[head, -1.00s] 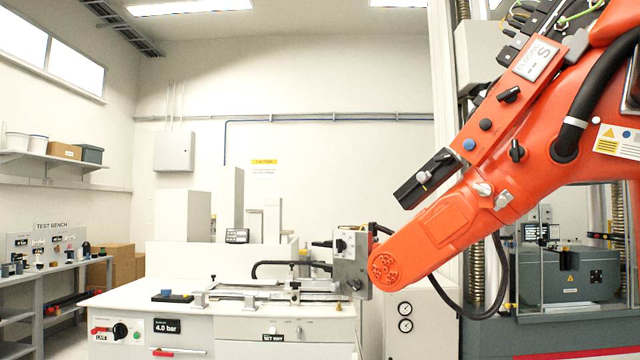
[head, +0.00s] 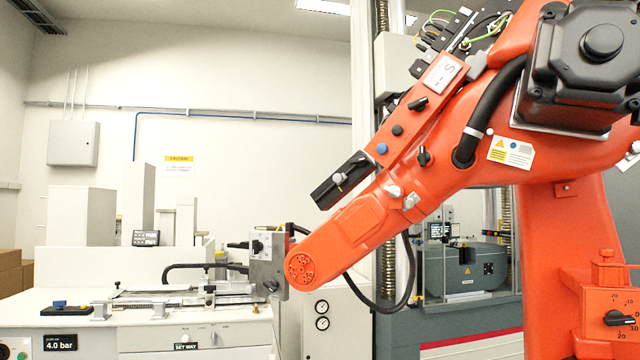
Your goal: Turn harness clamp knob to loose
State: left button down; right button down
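A large orange robot arm (head: 345,232) reaches from the right across the view. Along its upper side runs an orange panel with a black lever knob (head: 418,103), a dark round button (head: 397,130) and a blue button (head: 382,149). A second black knob (head: 424,156) sits on the arm just beside the panel. A black box at the panel's lower end carries a light grey knob (head: 340,179). A black cable harness (head: 492,105) follows the arm, held by a pale band (head: 473,132). I cannot tell which knob is the harness clamp knob. Neither of my grippers is in view.
An orange box (head: 604,317) with a black dial knob (head: 618,318) and a numbered scale stands at the lower right. A white bench (head: 90,319) with a clamping fixture is at the lower left. A grey testing machine (head: 470,270) stands behind the orange arm.

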aim_at(360, 161)
jog(key=u, duration=0.55)
jog(key=i, duration=2.55)
jog(key=z, duration=1.55)
